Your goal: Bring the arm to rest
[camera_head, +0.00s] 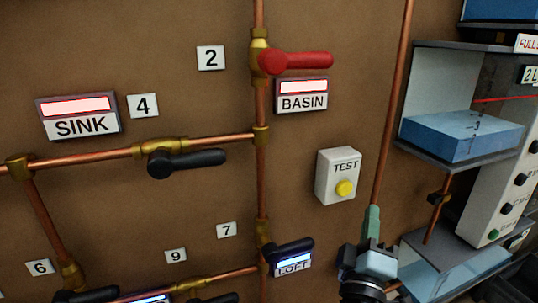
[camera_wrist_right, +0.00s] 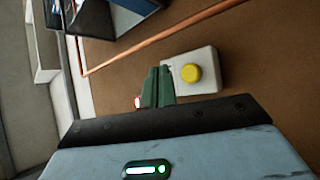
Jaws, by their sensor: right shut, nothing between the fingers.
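My right gripper (camera_head: 372,212) reaches up from the bottom of the head view, right of and below the white TEST box (camera_head: 330,188) with its yellow button (camera_head: 344,188). Its green fingers are together with nothing between them. In the right wrist view the closed fingers of my right gripper (camera_wrist_right: 158,82) point toward the wall, beside the box with the yellow button (camera_wrist_right: 191,73). They overlap the edge of the box in that picture; I cannot tell whether they touch it. My left gripper is in neither view.
Copper pipes (camera_head: 262,190) cross the brown wall. The red-handled valve (camera_head: 300,61) is by BASIN; black-handled valves (camera_head: 190,162) are left and below. SINK and BASIN panels glow red, LOFT (camera_head: 292,264) bluish. A blue-filled tank (camera_head: 460,138) and a control panel stand right.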

